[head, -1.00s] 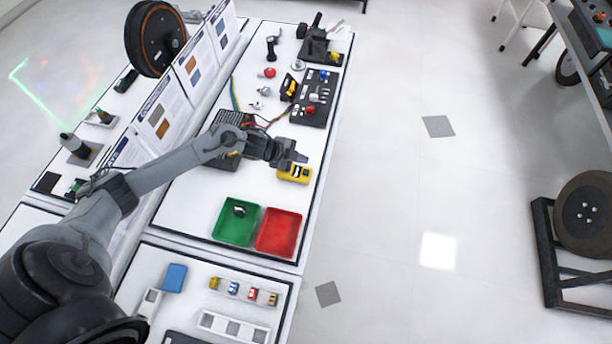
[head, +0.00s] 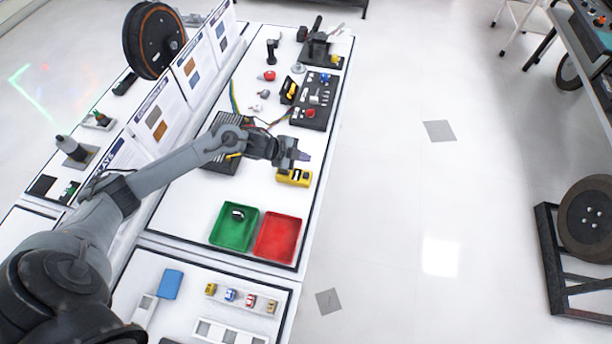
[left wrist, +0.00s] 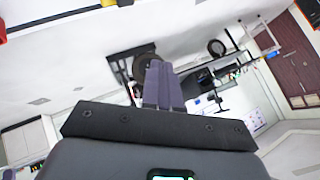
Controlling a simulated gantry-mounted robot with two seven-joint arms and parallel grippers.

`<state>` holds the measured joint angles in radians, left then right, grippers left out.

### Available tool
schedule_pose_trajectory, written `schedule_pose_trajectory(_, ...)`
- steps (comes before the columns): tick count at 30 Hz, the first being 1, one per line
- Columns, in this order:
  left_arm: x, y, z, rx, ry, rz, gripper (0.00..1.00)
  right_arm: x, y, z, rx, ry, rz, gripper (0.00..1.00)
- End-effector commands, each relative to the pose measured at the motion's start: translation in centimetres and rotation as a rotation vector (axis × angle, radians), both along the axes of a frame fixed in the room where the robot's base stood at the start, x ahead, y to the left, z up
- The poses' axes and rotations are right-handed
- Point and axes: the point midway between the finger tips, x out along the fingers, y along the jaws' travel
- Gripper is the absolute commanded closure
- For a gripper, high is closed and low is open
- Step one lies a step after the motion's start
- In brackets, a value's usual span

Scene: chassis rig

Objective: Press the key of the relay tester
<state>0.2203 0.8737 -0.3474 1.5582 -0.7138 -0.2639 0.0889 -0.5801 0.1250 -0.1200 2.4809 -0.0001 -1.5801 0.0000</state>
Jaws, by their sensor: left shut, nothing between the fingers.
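The relay tester appears to be the small yellow device with dark parts (head: 294,178), lying near the right edge of the white bench in the head view. My left gripper (head: 303,156) is shut and empty just beyond the device's far edge, overlapping it slightly in the picture. I cannot tell whether the fingers touch it, and the key is too small to make out. In the left wrist view the closed fingers (left wrist: 163,84) have nothing between them. My right gripper is not in view.
A green bin (head: 235,228) holding a small part and a red bin (head: 277,238) stand nearer on the bench. A dark panel with a red button (head: 310,113) lies beyond the gripper. Upright poster boards (head: 158,120) line the left.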

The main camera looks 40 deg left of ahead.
Motion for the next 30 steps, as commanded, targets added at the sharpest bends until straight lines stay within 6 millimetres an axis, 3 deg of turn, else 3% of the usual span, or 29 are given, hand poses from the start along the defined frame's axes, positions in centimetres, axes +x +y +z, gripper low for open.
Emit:
schedule_pose_trajectory(1, 0.0, 0.0, -1.1, 0.000, 0.000, 0.000, 1.00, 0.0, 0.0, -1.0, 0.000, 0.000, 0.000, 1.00)
schedule_pose_trajectory(12, 0.0, 0.0, -5.4, 0.000, 0.001, 0.001, 1.00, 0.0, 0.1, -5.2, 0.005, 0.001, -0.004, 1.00)
schedule_pose_trajectory(19, 0.0, 0.0, -7.0, -0.001, 0.000, 0.001, 1.00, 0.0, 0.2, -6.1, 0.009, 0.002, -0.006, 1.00)
schedule_pose_trajectory(30, 0.0, 0.0, -7.3, 0.000, 0.000, 0.000, 1.00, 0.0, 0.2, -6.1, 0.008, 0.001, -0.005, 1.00)
